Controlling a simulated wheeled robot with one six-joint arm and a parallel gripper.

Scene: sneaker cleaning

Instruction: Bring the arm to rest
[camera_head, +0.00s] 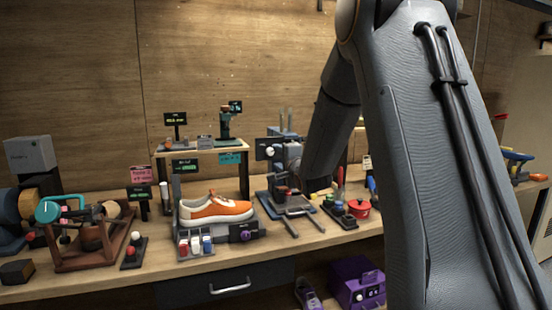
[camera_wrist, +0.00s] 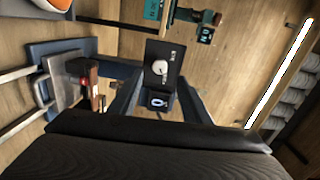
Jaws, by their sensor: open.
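My arm fills the right half of the head view and reaches down over the bench. Its far end is beside the blue-grey press-like stand (camera_head: 284,160), and my fingers cannot be made out clearly there. In the wrist view my gripper (camera_wrist: 161,88) appears open, with two dark fingers apart and nothing seen between them but a black box with a white knob (camera_wrist: 160,62) beyond. The orange and white sneaker (camera_head: 216,209) lies on its holder at the middle of the bench. Its edge shows at the top left of the wrist view (camera_wrist: 50,5).
A purple box (camera_head: 357,283) stands below. The wooden wall (camera_head: 230,60) is behind.

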